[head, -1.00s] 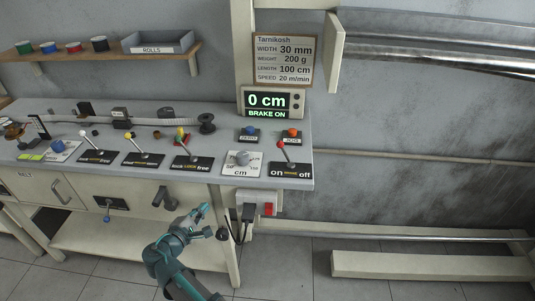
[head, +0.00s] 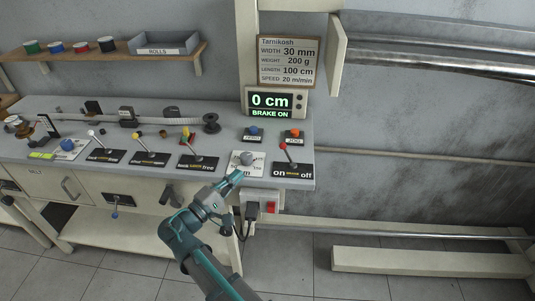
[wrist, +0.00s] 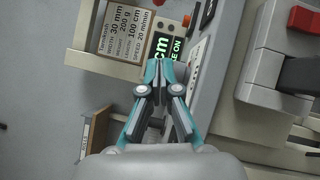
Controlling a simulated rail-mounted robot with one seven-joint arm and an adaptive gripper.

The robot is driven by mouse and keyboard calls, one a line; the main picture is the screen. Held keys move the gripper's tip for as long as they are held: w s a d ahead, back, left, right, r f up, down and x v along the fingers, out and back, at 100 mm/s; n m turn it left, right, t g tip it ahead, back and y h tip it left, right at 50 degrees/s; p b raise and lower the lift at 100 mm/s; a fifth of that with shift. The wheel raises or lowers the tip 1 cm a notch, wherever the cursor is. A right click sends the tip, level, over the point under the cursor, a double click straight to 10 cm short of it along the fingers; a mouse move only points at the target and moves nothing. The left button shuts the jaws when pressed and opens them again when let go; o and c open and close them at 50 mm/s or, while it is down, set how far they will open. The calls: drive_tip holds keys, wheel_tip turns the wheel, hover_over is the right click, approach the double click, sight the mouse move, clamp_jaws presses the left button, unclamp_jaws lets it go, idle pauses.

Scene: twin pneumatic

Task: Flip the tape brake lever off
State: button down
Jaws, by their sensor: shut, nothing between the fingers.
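The brake lever (head: 287,155) has a red knob and stands on a black plate marked "on" and "off" at the right end of the bench. It leans to the left, toward "on". The display (head: 271,103) above the bench reads "0 cm" and "BRAKE ON"; part of it also shows in the wrist view (wrist: 163,46). My gripper (head: 237,174) is shut and empty, in front of the bench edge near the cm dial, left of the lever. It also shows shut in the wrist view (wrist: 165,65). The lever is not clearly visible in the wrist view.
The cm dial (head: 246,158) is left of the lever. Blue (head: 254,131) and orange (head: 295,133) buttons sit behind. More levers (head: 191,145) stand further left. A red switch box (head: 271,207) is below the bench edge.

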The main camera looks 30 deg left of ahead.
drive_tip(key=w, duration=0.3)
drive_tip(key=w+r+p, duration=0.1)
drive_tip(key=w, duration=0.2)
drive_tip(key=w+d+p, duration=0.1)
drive_tip(key=w, duration=0.2)
drive_tip(key=shift+w+r, duration=0.25)
drive_tip(key=shift+r, duration=0.15)
drive_tip(key=shift+w+d+r+p, duration=0.25)
drive_tip(key=shift+w+d+p, duration=0.1)
drive_tip(key=shift+w+d, duration=0.4)
drive_tip(key=shift+w+d+r+p, duration=0.2)
drive_tip(key=shift+w+d+p, duration=0.15)
drive_tip(key=shift+w+d, duration=0.35)
drive_tip(key=shift+s+d, duration=0.15)
drive_tip(key=shift+r, duration=0.1)
